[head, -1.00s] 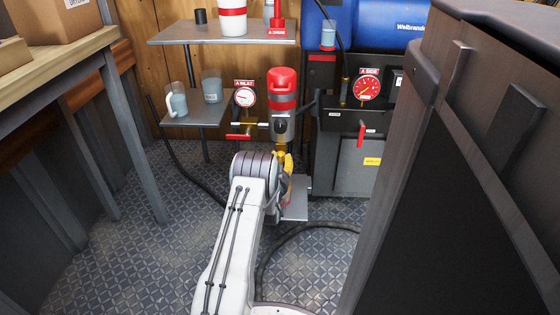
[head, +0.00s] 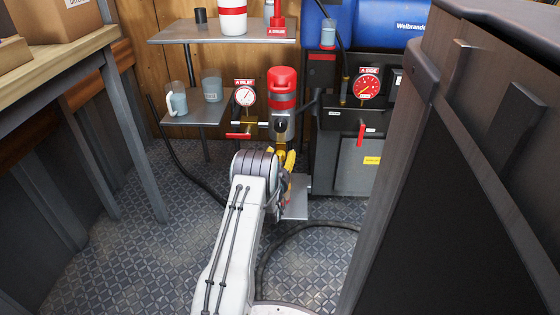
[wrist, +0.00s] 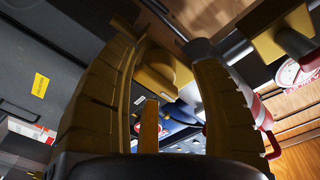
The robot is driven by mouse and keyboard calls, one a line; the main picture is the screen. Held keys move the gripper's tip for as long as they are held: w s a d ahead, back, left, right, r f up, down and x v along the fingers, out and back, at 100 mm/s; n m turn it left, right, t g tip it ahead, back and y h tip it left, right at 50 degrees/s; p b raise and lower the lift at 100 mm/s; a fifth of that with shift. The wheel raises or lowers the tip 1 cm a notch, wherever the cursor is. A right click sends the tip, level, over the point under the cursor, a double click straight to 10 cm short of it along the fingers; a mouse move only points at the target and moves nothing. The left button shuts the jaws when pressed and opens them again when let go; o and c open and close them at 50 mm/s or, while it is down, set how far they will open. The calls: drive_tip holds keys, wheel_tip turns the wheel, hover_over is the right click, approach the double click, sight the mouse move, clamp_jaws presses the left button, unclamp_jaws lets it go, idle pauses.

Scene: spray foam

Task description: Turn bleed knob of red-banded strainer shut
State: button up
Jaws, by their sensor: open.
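The strainer (head: 282,90) stands upright at the back centre in the head view, with a red cap, a red band and a silver lower body. Brass fittings show under it, just above my gripper (head: 286,160). In the wrist view, my gripper (wrist: 172,75) is open, its two curved fingers spread wide. A brass knob-like part (wrist: 155,72) shows between and beyond the fingers; it looks like the bleed knob. I cannot tell whether a finger touches it, nor how far it is turned. My arm hides the area below the strainer in the head view.
An inlet gauge (head: 245,96) and a red-handled valve (head: 239,136) are left of the strainer. A dial panel (head: 338,120) with a red lever is to the right. A dark cabinet (head: 470,170) fills the right foreground. Hoses lie on the floor.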

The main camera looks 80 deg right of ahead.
drive_tip(key=a, duration=1.2)
drive_tip(key=shift+f, duration=0.2)
drive_tip(key=shift+w, duration=0.1)
idle(0.6)
